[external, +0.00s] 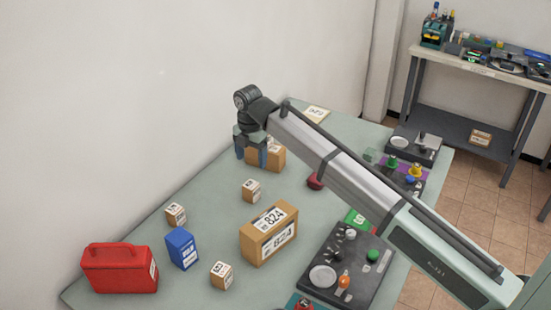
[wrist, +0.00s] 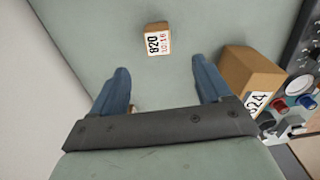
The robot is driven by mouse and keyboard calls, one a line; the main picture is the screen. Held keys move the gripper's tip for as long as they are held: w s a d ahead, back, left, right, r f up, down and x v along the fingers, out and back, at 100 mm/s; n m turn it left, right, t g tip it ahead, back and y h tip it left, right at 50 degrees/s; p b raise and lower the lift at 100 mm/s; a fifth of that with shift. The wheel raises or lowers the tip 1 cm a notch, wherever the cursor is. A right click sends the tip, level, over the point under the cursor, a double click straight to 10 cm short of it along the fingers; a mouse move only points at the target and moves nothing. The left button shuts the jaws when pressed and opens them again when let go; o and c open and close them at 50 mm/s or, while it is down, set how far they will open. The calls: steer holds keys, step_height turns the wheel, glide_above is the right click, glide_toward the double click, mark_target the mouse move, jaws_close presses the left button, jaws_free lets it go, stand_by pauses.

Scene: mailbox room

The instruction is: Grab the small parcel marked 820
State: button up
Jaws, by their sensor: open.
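The small parcel marked 820 (wrist: 156,40) is a brown cube with a white label, on the green table ahead of my gripper in the wrist view. It lies beyond the fingertips, between their lines, and is not touched. In the external view several small brown parcels, such as one near the gripper (external: 251,190), have labels too small to read surely, so I cannot tell which is 820. My gripper (external: 251,154) points down over the table near a brown box (external: 276,156). Its blue fingers (wrist: 161,82) are spread wide and empty.
A large parcel marked 824 (external: 268,236), a red case (external: 119,270) and a blue box (external: 182,249) stand on the table. A larger box (wrist: 250,72) is right of the fingers. Equipment panels line the right side; the wall is left.

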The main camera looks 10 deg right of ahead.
mark_target(251, 184)
steer(key=shift+m, duration=0.4)
steer(key=f, duration=0.8)
steer(key=shift+w+a+f, duration=0.1)
steer(key=shift+w+f, duration=0.1)
steer(key=shift+f, duration=0.05)
steer(key=shift+s+a+f, duration=0.1)
steer(key=shift+f, duration=1.25)
steer(key=shift+s+a+f, duration=0.1)
steer(key=shift+f, duration=1.2)
steer(key=c, duration=1.1)
